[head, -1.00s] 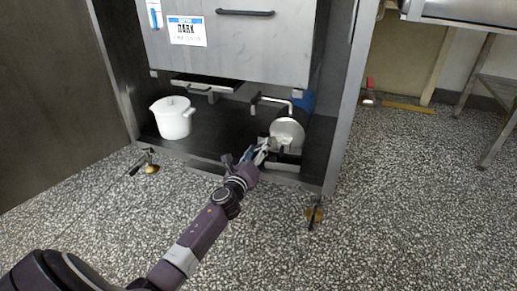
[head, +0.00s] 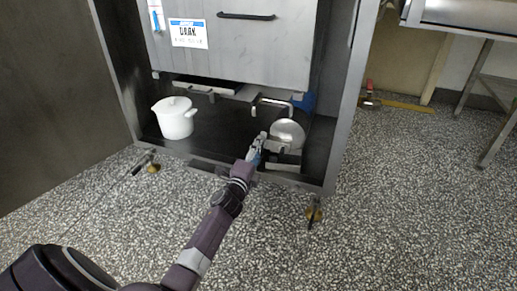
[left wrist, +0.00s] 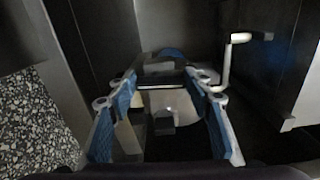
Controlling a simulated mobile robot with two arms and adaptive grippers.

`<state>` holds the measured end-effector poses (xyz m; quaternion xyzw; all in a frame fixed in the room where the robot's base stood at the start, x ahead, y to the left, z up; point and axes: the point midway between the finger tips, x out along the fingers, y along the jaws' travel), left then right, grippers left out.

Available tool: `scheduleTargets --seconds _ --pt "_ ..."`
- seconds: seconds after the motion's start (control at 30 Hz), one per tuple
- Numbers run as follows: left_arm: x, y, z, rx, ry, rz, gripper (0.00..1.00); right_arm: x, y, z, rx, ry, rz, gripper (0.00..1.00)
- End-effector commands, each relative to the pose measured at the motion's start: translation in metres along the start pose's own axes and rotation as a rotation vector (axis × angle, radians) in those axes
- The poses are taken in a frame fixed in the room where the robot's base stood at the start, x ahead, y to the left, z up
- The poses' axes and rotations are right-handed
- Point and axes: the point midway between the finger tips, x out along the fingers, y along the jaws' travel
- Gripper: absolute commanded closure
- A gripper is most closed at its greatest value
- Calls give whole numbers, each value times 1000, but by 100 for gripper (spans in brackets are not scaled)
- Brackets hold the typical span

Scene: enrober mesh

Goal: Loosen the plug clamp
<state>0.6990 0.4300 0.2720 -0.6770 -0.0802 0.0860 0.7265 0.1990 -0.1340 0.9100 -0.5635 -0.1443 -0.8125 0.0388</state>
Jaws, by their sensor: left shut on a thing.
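My left gripper (head: 261,143) reaches into the low opening under the steel cabinet, at the left side of a round, shiny metal plug (head: 288,131). Its jaws are shut on the plug clamp (head: 277,147), a small grey metal part at the plug's lower left. In the left wrist view, the blue-padded fingers (left wrist: 166,86) stand on both sides of a pale metal surface, with a dark crossbar near their tips. The fingers hide part of the clamp, and its exact setting cannot be told. My right gripper is not in view.
A bent metal pipe (head: 272,102) is above the plug and also shows in the left wrist view (left wrist: 228,62). The cabinet's side post (head: 341,110) bounds the right. The speckled floor in front is open.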

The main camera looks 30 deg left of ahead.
Motion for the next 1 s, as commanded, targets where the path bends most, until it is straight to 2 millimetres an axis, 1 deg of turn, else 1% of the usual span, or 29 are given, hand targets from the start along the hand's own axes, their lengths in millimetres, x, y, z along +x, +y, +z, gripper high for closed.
scheduleTargets --seconds 0.27,0.73,0.77,0.9,1.0 --pt "0 2 0 -79 -1 3 78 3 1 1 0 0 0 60" --pt "0 2 0 -91 -1 3 78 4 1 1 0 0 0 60" --pt "0 2 0 -91 -1 3 52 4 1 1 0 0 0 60" --pt "0 2 0 -89 -1 2 36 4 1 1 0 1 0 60" --pt "0 1 0 -88 -1 2 36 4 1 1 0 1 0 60"
